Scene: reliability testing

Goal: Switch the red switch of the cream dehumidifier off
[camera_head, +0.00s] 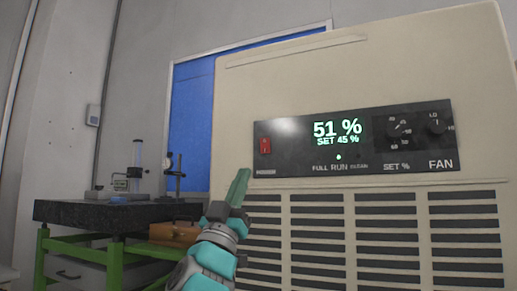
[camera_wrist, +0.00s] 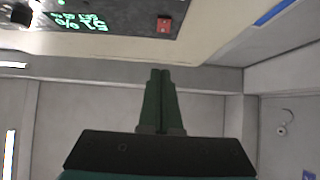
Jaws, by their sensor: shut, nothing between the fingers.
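The cream dehumidifier (camera_head: 330,82) fills the right of the head view. Its black panel (camera_head: 288,133) carries a red switch (camera_head: 265,145) at the left end. The display (camera_head: 337,130) is lit green and reads 51 % and SET 45 %. My gripper (camera_head: 239,180) is shut and empty, below and to the left of the switch, pointing up. In the wrist view the shut fingers (camera_wrist: 161,75) show at the centre. The red switch (camera_wrist: 164,25) is above their tips there, with a visible gap between. The rocker's exact tilt is too small to tell.
Two knobs (camera_head: 398,130) (camera_head: 436,124) sit on the panel's right. Vent slats (camera_head: 380,235) lie below the panel. A dark-topped bench (camera_head: 75,211) with green legs and instruments stands at left. A blue door panel (camera_head: 190,130) is behind.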

